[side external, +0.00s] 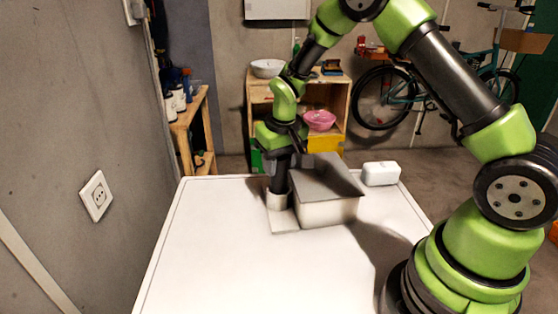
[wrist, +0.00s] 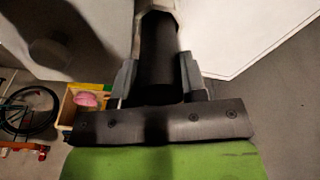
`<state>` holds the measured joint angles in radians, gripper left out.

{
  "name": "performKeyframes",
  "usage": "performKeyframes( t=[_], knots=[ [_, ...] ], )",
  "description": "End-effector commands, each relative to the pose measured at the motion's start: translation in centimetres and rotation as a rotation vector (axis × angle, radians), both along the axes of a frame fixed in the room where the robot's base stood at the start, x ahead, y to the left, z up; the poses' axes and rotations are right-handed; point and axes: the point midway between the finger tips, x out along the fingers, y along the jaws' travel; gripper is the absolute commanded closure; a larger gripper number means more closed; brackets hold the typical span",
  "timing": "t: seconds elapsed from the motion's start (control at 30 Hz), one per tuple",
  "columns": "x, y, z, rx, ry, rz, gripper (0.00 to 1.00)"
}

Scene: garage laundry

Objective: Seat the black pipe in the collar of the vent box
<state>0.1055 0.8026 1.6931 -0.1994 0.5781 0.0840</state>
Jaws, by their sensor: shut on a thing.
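The black pipe (side external: 279,180) stands upright in the side view, its lower end at the pale round collar (side external: 277,201) of the vent box (side external: 326,212). The box is light with a grey sloping top and sits right of the collar on a thin base plate. My gripper (side external: 278,163) is shut on the pipe above the collar. In the wrist view the pipe (wrist: 159,48) lies between the two grey fingers of my gripper (wrist: 158,65), and its far end meets the pale collar (wrist: 158,6). The depth of the pipe inside the collar is hidden.
The white table (side external: 215,262) is clear in front and to the left. A small white case (side external: 381,174) stands behind the box on the right. A wooden shelf (side external: 259,99) with bowls stands beyond the table, and a wall with a socket (side external: 97,196) is at left.

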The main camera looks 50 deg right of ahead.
Motion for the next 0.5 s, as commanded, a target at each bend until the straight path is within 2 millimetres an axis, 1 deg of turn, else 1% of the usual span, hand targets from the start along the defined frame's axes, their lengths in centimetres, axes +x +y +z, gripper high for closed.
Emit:
performKeyframes(
  t=[0.03,0.07,0.1,0.13,0.37,0.5],
  knots=[
    [-0.01,0.0,-0.05,0.0,0.001,0.0,0.54],
    [-0.01,0.0,-0.04,0.0,0.001,0.0,0.47],
    [-0.01,0.0,-0.03,0.0,0.001,0.0,0.38],
    [-0.01,0.0,-0.03,0.0,0.001,0.0,0.36],
    [0.0,0.0,0.01,0.0,0.0,0.0,0.36],
    [-0.02,0.01,0.86,-0.001,-0.003,0.0,0.36]
  ],
)
